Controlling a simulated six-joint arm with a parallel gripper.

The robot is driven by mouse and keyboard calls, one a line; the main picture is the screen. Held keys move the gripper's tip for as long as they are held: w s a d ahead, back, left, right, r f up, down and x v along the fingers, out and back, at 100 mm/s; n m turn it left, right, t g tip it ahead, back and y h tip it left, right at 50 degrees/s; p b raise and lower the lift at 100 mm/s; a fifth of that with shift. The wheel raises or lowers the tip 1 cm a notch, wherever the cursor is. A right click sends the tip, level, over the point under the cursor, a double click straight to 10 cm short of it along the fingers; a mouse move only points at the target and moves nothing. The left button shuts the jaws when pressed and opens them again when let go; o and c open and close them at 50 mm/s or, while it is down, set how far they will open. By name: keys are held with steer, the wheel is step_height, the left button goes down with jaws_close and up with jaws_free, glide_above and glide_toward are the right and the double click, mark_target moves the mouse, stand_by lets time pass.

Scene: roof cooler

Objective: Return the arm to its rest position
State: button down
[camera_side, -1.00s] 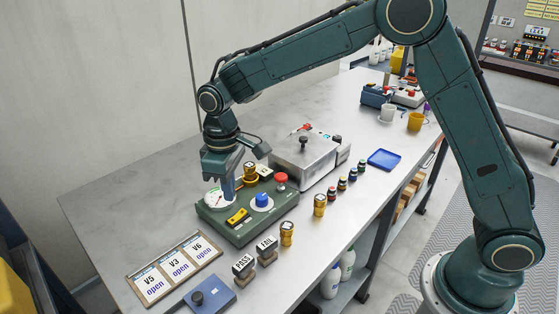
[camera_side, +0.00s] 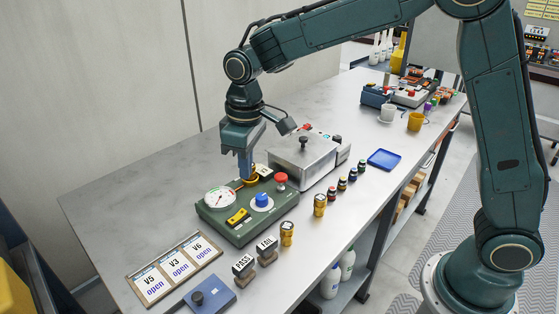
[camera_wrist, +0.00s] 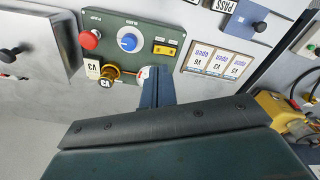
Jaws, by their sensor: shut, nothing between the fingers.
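My gripper (camera_side: 245,176) is shut and empty. In the side view it hangs above the back part of the green control box (camera_side: 232,236), by the brass V3 valve (camera_side: 252,181); whether it touches the valve cannot be told there. The box also carries a round gauge (camera_side: 219,199), a blue knob (camera_side: 262,200), a red button (camera_side: 281,178) and a yellow switch (camera_side: 238,216). In the wrist view, the shut fingers (camera_wrist: 157,72) reach toward the box beside the brass valve (camera_wrist: 111,74) and cover most of the gauge.
A silver box with a black knob (camera_side: 303,158) stands right of the gripper. Small bottles (camera_side: 342,183), brass pieces (camera_side: 287,233), stamps (camera_side: 243,266), a card holder (camera_side: 174,270) and a blue tray (camera_side: 384,159) sit on the bench. The bench's back left is clear.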

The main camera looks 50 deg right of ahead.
steer(key=s+d+r+m+t, duration=0.3)
steer(key=s+d+r, duration=0.65)
steer(key=s, duration=0.35)
steer(key=s+d+f+m+t, duration=0.1)
steer(key=s+d, duration=0.3)
steer(key=s, duration=0.9)
steer(key=shift+m+t, duration=0.5)
steer(key=shift+m, duration=0.1)
steer(key=shift+s, duration=0.1)
